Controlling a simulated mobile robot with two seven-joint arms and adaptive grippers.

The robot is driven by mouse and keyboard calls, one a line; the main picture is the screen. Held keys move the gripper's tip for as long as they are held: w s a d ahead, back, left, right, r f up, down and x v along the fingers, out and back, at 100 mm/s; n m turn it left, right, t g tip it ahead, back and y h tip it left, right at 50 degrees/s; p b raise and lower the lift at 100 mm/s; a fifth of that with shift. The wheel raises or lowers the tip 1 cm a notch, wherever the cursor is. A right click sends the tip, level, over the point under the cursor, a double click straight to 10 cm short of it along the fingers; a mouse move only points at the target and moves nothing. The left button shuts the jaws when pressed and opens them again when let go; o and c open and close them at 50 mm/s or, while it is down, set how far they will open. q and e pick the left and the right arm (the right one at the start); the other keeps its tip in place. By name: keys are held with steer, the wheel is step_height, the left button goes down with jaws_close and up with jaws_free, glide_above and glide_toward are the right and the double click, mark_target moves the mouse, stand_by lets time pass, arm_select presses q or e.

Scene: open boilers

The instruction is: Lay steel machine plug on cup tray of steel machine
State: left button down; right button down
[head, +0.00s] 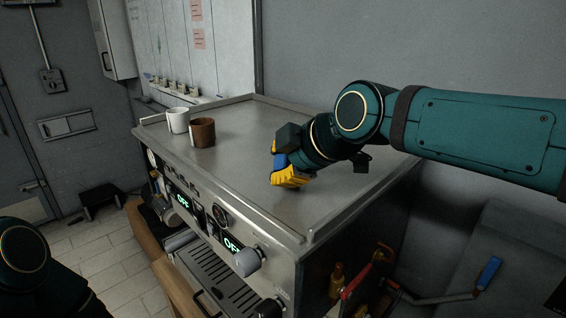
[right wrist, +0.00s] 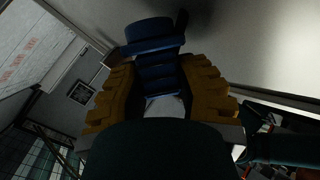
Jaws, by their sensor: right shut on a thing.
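The steel machine (head: 262,238) stands in the middle of the head view. Its flat top with a raised rim is the cup tray (head: 247,125). My right gripper (head: 284,172), with yellow fingers, is over the right part of the tray, low and close to the surface. It is shut on a blue plug (head: 280,160), partly hidden by the fingers. In the right wrist view the blue ribbed plug (right wrist: 157,65) sits between the fingers (right wrist: 165,95). I cannot tell whether the plug touches the tray. My left gripper is out of view.
A white cup (head: 178,120) and a brown cup (head: 202,133) stand at the tray's left end. The tray between them and my right gripper is clear. A wall rises behind. A blue-handled item (head: 489,272) is at lower right.

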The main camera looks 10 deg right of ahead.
steer(key=c, duration=0.7)
jaws_free()
steer(key=v, duration=1.2)
